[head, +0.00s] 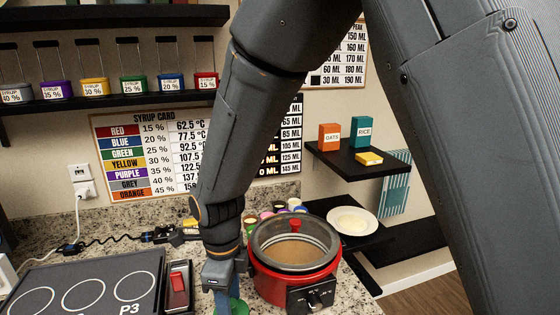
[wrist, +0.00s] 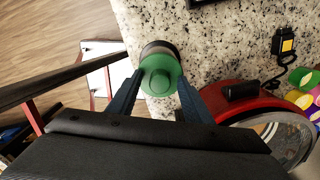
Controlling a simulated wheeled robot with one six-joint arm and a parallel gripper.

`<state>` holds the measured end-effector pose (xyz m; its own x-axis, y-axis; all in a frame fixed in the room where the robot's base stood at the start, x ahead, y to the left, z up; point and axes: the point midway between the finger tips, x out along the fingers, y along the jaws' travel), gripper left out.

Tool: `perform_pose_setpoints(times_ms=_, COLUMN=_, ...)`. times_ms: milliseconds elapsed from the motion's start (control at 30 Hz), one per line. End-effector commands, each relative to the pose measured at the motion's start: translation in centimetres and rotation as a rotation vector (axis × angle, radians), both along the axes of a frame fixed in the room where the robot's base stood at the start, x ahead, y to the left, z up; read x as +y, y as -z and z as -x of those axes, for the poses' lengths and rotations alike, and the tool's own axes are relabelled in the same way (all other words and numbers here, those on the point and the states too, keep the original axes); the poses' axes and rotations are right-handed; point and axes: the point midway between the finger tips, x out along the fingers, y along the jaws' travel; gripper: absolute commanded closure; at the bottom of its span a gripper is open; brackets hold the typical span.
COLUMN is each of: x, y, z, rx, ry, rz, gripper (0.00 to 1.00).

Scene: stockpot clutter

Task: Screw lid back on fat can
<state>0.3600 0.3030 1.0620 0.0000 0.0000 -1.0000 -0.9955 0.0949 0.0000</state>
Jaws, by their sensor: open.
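A round green lid (wrist: 160,72) with a raised centre sits over a dark, metallic-rimmed can (wrist: 157,46) in the wrist view. The can's rim shows beyond the lid's far edge; I cannot tell whether the lid is seated or threaded. My gripper (wrist: 160,78) is open, with one blue finger on each side of the lid. I cannot tell whether either finger touches it. In the head view the green lid (head: 238,306) shows at the bottom edge, partly hidden by my gripper (head: 227,298). The can's body is mostly hidden.
A red pot (head: 266,282) with a clear lid and a control knob stands close to the right of my gripper. A black hob (head: 83,283) and a red switch (head: 178,283) are to the left. The counter edge and floor lie near the can in the wrist view.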

Motion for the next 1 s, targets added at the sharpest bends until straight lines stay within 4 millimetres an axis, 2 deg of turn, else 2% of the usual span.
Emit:
perform_pose_setpoints(times_ms=100, x=-0.02, y=-0.15, z=0.03, rx=0.000, ry=-0.126, rz=0.000, gripper=0.54)
perform_pose_setpoints(times_ms=367, x=-0.01, y=-0.03, z=0.01, rx=0.000, ry=-0.267, rz=0.000, gripper=0.54)
perform_pose_setpoints(times_ms=600, x=0.00, y=-0.03, z=0.01, rx=0.000, ry=-0.538, rz=0.000, gripper=0.54)
perform_pose_setpoints(times_ms=867, x=0.00, y=-0.03, z=0.01, rx=0.000, ry=-0.677, rz=0.000, gripper=0.54)
perform_pose_setpoints(times_ms=1000, x=0.00, y=-0.03, z=0.01, rx=0.000, ry=-0.847, rz=0.000, gripper=0.54)
